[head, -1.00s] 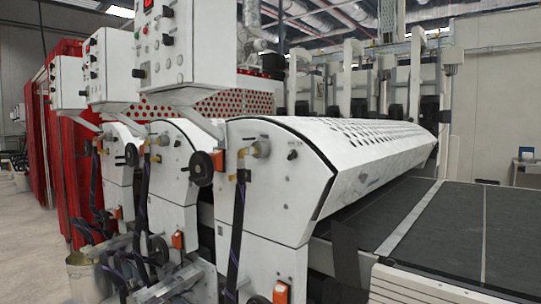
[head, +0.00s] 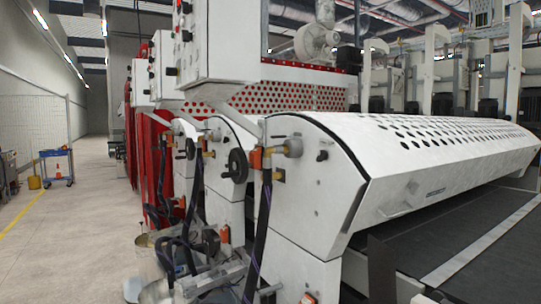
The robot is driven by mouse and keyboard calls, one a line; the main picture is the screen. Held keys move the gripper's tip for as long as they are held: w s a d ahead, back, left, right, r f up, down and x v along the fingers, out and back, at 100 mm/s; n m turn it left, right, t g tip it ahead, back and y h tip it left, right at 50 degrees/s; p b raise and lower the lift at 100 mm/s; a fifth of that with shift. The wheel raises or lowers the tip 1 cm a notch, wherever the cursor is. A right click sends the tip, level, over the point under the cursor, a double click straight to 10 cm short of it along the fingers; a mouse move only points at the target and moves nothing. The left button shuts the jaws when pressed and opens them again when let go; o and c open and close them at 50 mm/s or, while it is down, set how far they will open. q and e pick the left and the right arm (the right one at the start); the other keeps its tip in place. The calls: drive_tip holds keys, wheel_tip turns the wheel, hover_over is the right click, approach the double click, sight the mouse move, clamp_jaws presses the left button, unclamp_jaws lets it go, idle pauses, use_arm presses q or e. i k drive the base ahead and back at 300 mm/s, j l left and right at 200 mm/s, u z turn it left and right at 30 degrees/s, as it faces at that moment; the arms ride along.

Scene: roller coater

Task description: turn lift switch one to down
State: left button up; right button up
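The roller coater is a row of white machine units. A small black knob (head: 322,156) sits on the end plate (head: 315,195) of the nearest unit. I cannot tell which of these is lift switch one, and no labels are readable. Neither of my grippers is in view.
A black handwheel (head: 238,165), hanging dark hoses (head: 258,240) and a metal bucket (head: 150,262) are by the units' ends. A dark conveyor belt (head: 440,240) is at right. The floor (head: 75,230) at left is clear, with a blue cart (head: 57,167) farther back.

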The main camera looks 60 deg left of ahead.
sight(322, 154)
drive_tip(key=i+u, duration=0.15)
drive_tip(key=u, duration=0.35)
drive_tip(key=i+u, duration=0.15)
drive_tip(key=u, duration=0.3)
drive_tip(key=i+l+u, duration=0.1)
drive_tip(key=u, duration=0.4)
